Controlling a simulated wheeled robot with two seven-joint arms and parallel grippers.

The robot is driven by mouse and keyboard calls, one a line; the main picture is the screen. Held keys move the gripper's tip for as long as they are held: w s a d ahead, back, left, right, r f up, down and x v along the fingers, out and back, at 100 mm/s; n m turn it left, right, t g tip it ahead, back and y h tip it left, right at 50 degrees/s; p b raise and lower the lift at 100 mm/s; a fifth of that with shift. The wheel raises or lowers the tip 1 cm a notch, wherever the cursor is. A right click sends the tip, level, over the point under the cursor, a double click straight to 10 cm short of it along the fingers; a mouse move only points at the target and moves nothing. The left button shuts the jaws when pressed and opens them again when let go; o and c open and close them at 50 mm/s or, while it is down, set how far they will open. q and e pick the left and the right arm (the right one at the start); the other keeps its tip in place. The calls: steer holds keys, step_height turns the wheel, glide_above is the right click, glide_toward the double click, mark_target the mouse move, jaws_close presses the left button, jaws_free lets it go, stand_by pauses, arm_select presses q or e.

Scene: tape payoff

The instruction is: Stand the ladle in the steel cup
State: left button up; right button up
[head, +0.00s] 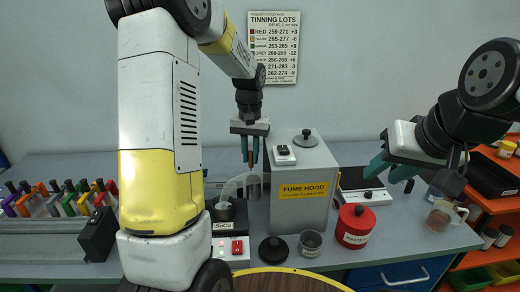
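My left gripper (250,163) points down in front of the fume hood. Its teal fingers are closed around a thin upright brownish handle, which looks like the ladle's. Below it hangs a grey metal bowl (254,187), apparently the ladle's, just right of and above the SnCu pot (223,210). The steel cup (310,243) stands upright on the bench at the front, right of and below the ladle; its inside looks dark. My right gripper (388,170) is open and empty, over the bench right of the fume hood, with its teal fingers apart.
The fume hood box (303,190) stands behind the cup. A black round lid (273,250) lies left of the cup, and a red pot (355,227) stands to its right. A round yellow-rimmed surface (290,270) is in front. A clear jug (440,216) stands far right.

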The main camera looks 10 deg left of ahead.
arm_select(q)
steer(key=o, duration=0.4)
step_height(320, 180, up, 8)
steer(key=shift+f, duration=0.2)
steer(key=shift+r, duration=0.1)
stand_by(0.7)
